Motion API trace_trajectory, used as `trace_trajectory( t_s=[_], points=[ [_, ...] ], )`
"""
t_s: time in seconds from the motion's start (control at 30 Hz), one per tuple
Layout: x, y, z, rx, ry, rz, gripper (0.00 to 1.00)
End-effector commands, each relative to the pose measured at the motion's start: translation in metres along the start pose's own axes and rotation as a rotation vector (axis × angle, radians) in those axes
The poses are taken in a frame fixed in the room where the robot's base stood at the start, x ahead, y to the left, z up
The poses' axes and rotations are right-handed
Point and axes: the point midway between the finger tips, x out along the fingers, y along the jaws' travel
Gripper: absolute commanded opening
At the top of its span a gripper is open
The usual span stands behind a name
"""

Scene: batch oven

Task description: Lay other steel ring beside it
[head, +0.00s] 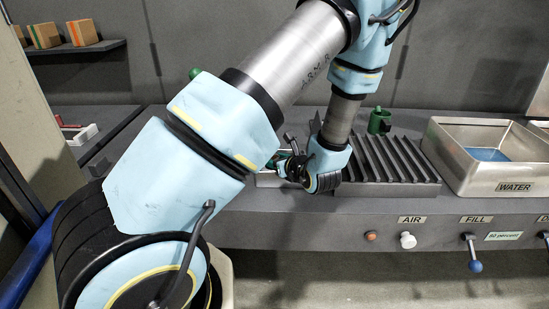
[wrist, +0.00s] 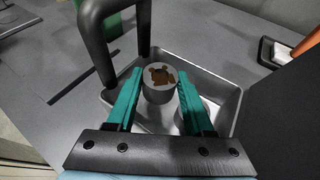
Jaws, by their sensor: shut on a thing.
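A shallow metal tray (wrist: 229,100) lies beneath the ring and fingers. A rounded grey shape, perhaps the other ring, is partly hidden by the right finger, so I cannot tell what it is. In the head view my gripper (head: 291,167) is low over the counter, by the tray (head: 268,180), left of the ribbed rack. The ring is not clear there.
A thick dark handle-like bar (wrist: 95,45) rises close to the left finger. A water basin (head: 460,165) is farther right. The counter at left has free room.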

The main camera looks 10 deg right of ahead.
Motion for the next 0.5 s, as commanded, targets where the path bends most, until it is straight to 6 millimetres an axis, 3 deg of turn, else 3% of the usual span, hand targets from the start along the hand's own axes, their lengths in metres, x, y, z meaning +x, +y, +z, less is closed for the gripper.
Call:
trace_trajectory(
  t_s=[0.5],
  points=[
    [0.0036,0.0002,-0.0082,0.000,0.000,0.001,0.00]
  ],
)
